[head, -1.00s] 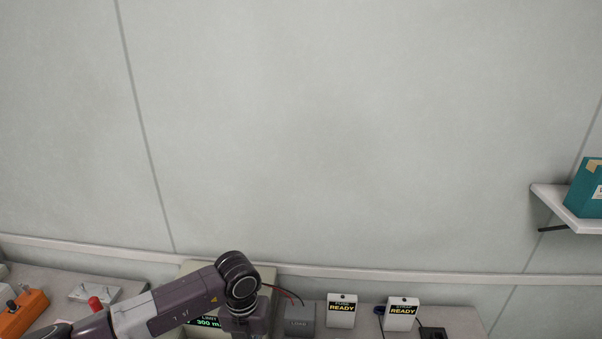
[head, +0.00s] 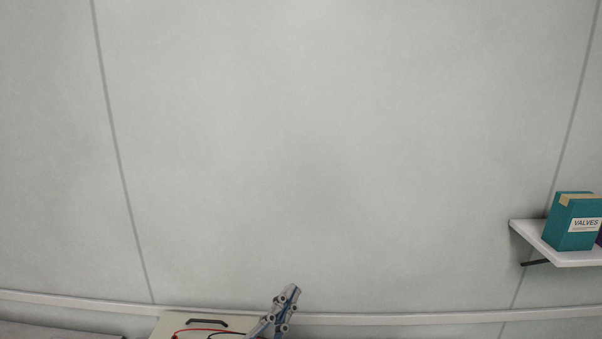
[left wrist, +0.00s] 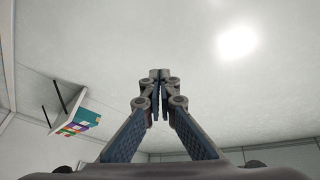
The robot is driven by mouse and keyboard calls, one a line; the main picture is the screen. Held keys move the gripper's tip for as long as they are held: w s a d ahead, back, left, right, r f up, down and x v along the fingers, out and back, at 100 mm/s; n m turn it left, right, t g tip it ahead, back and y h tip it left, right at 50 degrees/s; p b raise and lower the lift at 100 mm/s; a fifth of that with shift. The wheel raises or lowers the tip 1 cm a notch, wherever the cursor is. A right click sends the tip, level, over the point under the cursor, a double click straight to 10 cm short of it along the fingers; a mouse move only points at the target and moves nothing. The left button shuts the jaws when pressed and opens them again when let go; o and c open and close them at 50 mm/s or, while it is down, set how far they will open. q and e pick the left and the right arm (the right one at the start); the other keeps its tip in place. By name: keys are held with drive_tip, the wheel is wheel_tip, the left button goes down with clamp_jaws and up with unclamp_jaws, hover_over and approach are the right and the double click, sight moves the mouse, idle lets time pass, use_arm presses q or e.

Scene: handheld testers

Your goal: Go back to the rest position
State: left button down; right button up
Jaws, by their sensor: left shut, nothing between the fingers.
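My left gripper (head: 289,294) shows at the bottom middle of the head view, pointing up. In that view it stands in front of the wall and the right end of a beige box. In the left wrist view my left gripper (left wrist: 159,76) has its fingertips together with nothing between them. Behind it are the ceiling and upper walls. My right gripper is in neither view.
The beige box (head: 168,326) with a black handle and red and black leads stands at the bottom. A white wall shelf (head: 530,232) at the right holds a teal VALVES box (head: 568,232). The wall (head: 330,140) between is bare.

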use_arm(q)
drive_tip(key=s+a+f+n+g+y, duration=0.3)
drive_tip(key=a+f+n+y, duration=0.2)
drive_tip(key=a+f, duration=0.35)
drive_tip(key=s+a+f+n+g+y, duration=0.3)
drive_tip(key=s+a+f+n+y, duration=0.15)
drive_tip(key=a+f, duration=0.45)
drive_tip(key=s+f+n+g, duration=0.1)
drive_tip(key=s+f+g, duration=0.45)
drive_tip(key=s, duration=0.45)
drive_tip(key=s+f+n+g, duration=0.1)
drive_tip(key=s+f+g, duration=0.3)
drive_tip(key=s+f, duration=0.45)
drive_tip(key=s+f+g+b, duration=0.1)
drive_tip(key=s+f+b, duration=0.25)
drive_tip(key=f, duration=2.35)
drive_tip(key=s+a+f, duration=0.1)
drive_tip(key=s+f, duration=0.7)
drive_tip(key=f, duration=0.1)
drive_tip(key=s+a+f+g+b, duration=0.1)
drive_tip(key=s+a+f, duration=0.1)
drive_tip(key=s+f, duration=0.7)
drive_tip(key=shift+s+a+f+h, duration=0.25)
drive_tip(key=shift+a+f+h, duration=0.1)
drive_tip(key=shift+f, duration=0.15)
